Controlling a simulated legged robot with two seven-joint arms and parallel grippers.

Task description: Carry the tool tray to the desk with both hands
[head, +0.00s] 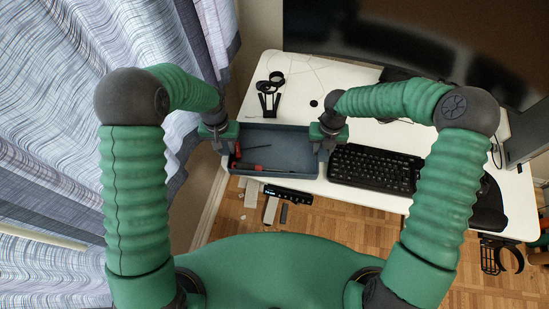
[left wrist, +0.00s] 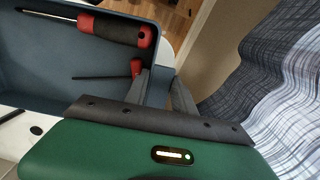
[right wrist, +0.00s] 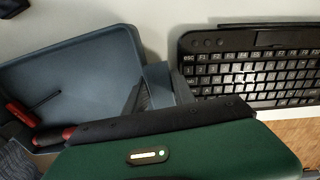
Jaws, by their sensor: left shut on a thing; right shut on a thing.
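The tool tray (head: 280,163) is a shallow blue-grey open box at the front left of the white desk (head: 345,92) in the head view. A red-and-black screwdriver (left wrist: 110,28) and a thin red-handled tool (left wrist: 110,75) lie in it. My left gripper (head: 226,146) is shut on the tray's left wall. My right gripper (head: 322,148) is shut on its right wall, which also shows in the right wrist view (right wrist: 158,82). The tray looks level and overlaps the desk's front edge. I cannot tell whether its underside touches the desk.
A black keyboard (head: 375,168) lies close to the tray's right side. A black stand-like object (head: 268,93) is behind the tray. A large dark monitor (head: 400,45) stands at the back. Curtains (head: 60,130) hang at the left. Wooden floor (head: 340,219) shows in front of the desk.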

